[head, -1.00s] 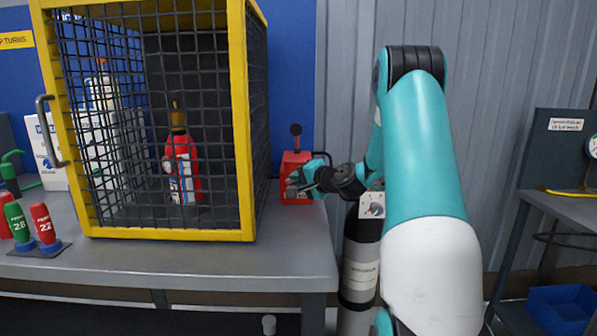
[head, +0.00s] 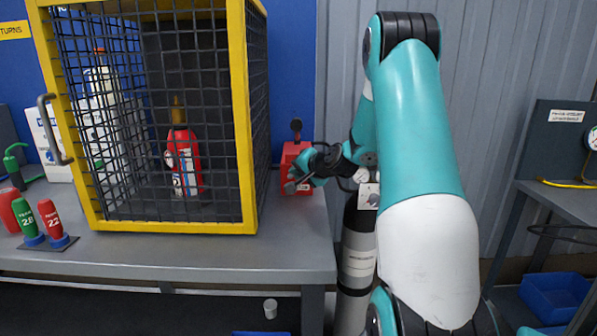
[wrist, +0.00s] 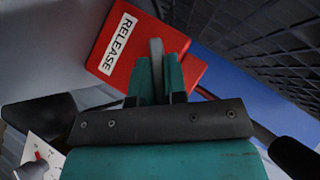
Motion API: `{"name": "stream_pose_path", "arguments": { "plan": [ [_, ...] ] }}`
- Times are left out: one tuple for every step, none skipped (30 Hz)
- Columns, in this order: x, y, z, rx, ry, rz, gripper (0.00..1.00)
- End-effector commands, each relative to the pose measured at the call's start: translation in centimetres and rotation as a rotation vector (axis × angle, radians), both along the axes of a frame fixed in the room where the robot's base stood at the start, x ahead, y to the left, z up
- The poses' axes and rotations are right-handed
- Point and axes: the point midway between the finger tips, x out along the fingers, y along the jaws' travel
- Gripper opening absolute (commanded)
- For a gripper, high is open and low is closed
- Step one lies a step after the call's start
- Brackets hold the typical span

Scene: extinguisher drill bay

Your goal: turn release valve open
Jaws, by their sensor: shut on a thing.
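The release valve is a red box (head: 297,158) with a dark round gauge-like knob above it, at the right end of the bench in the head view. In the wrist view the red box (wrist: 135,42) bears a white RELEASE label and appears tilted in the picture. A grey lever (wrist: 156,52) stands out from it between my teal fingers. My gripper (wrist: 160,78) is shut on this lever, close to the box face. In the head view my gripper (head: 291,182) is at the front of the box, partly covering it. The lever's exact angle cannot be told.
A yellow-framed mesh cage (head: 247,120) holding a red extinguisher (head: 187,160) stands just left of the box. Several numbered markers (head: 50,215) stand at the bench's left. A grey cylinder (head: 357,260) stands beside the bench. A blue bin (head: 555,297) is at lower right.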

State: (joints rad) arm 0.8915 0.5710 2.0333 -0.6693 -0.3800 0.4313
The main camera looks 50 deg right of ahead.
Motion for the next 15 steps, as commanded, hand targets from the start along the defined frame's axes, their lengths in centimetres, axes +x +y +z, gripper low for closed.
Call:
{"name": "stream_pose_path", "arguments": {
  "plan": [
    [-0.04,-0.01,-0.06,0.001,0.001,-0.001,0.00],
    [-0.04,-0.01,-0.06,0.001,0.001,-0.001,0.00],
    [-0.04,-0.01,-0.06,0.001,0.001,-0.001,0.17],
    [-0.04,-0.01,-0.06,0.001,0.001,-0.001,0.24],
    [-0.04,0.00,-0.05,0.001,0.001,-0.001,0.31],
    [-0.04,0.00,-0.05,0.001,0.001,-0.001,0.38],
    [-0.04,-0.01,-0.05,0.001,0.001,-0.001,0.38],
    [-0.03,-0.01,-0.04,0.001,0.001,-0.001,0.38],
    [-0.02,-0.01,-0.04,0.001,0.000,0.000,0.38],
    [-0.02,-0.01,-0.04,0.001,0.000,0.000,0.38],
    [-0.02,-0.01,-0.04,0.001,0.000,0.000,0.38],
    [-0.01,0.00,-0.03,0.001,0.000,0.000,0.38],
    [-0.02,-0.01,-0.02,0.001,0.000,0.000,0.38],
    [-0.06,0.00,0.00,0.001,0.000,0.000,0.38],
    [-0.17,0.00,0.05,0.000,-0.001,-0.001,0.38]
  ]
}}
